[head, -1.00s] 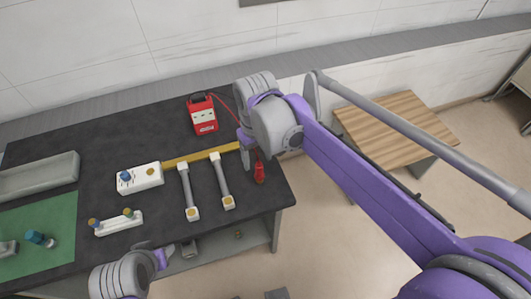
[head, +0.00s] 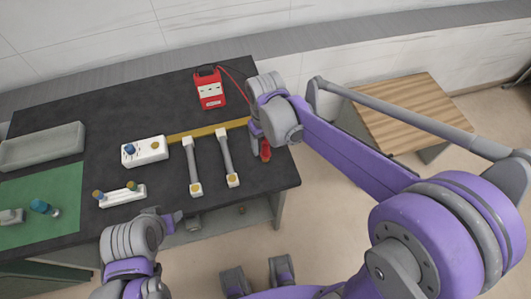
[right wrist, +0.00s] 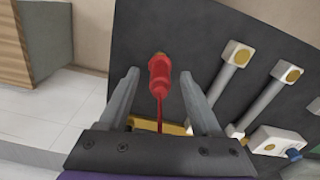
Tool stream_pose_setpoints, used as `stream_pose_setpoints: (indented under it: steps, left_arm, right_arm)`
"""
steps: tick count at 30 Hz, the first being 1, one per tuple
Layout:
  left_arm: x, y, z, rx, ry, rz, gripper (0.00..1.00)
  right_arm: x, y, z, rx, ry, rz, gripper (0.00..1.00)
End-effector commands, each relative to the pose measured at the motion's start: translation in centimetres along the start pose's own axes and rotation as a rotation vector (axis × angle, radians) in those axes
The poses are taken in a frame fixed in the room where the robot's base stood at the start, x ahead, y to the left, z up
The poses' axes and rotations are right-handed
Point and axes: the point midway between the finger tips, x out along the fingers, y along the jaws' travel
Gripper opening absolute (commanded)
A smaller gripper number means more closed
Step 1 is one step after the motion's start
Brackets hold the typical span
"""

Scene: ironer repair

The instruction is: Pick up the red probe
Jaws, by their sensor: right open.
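The red probe (head: 265,151) lies on the dark bench top near its right end. In the right wrist view the red probe (right wrist: 159,75) lies between the two open fingers, with its thin red lead running back toward the palm. My right gripper (right wrist: 157,80) is open, and I see no finger touching the probe. In the head view my right gripper (head: 257,134) is over the probe's end, partly hidden by its own wrist. My left gripper (head: 175,222) is by the bench's front edge, away from the probe; its jaws are too small to read.
A red meter (head: 209,90) with the lead stands at the back. Two grey rods with white ends (head: 225,155), a yellow strip (head: 187,134) and a white block with knobs (head: 145,151) lie left of the probe. A wooden table (head: 410,110) stands right of the bench.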

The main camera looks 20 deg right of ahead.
Motion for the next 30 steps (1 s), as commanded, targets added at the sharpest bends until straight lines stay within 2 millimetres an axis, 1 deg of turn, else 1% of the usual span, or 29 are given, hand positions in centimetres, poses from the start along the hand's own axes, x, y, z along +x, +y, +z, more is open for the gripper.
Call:
stream_pose_setpoints:
  steps: [1,3,10,11,12,17,21,22,30]
  left_arm:
    - [0.09,0.00,0.07,0.000,-0.001,0.000,0.50]
    - [0.12,0.00,0.09,0.000,-0.001,0.000,0.50]
    - [0.11,0.00,0.09,0.000,-0.001,0.000,0.50]
    - [0.11,0.00,0.09,0.000,-0.001,0.000,0.50]
    - [0.11,0.00,0.09,0.000,-0.001,0.000,0.50]
    - [0.11,0.00,0.09,0.000,-0.001,0.000,0.50]
    - [0.11,0.00,0.09,0.000,-0.001,0.000,0.50]
    - [0.11,0.00,0.09,0.000,-0.001,0.000,0.50]
    - [0.11,0.00,0.09,0.000,-0.001,0.000,0.50]
  right_arm:
    - [0.70,0.00,-0.03,0.000,0.000,0.000,0.65]
    - [1.17,-0.01,-0.01,0.000,0.000,0.000,0.65]
    - [1.35,-0.01,0.01,0.000,0.000,0.000,0.65]
    - [1.35,-0.01,0.00,0.000,0.000,0.000,0.63]
    - [1.35,-0.01,0.00,0.000,0.000,0.000,0.56]
    - [1.33,-0.02,0.00,0.000,0.000,0.000,0.27]
    - [1.33,-0.02,0.00,0.000,0.000,0.000,0.02]
    - [1.32,-0.02,0.00,0.000,0.000,0.000,0.00]
    - [1.31,-0.02,0.00,0.000,0.000,0.000,0.00]
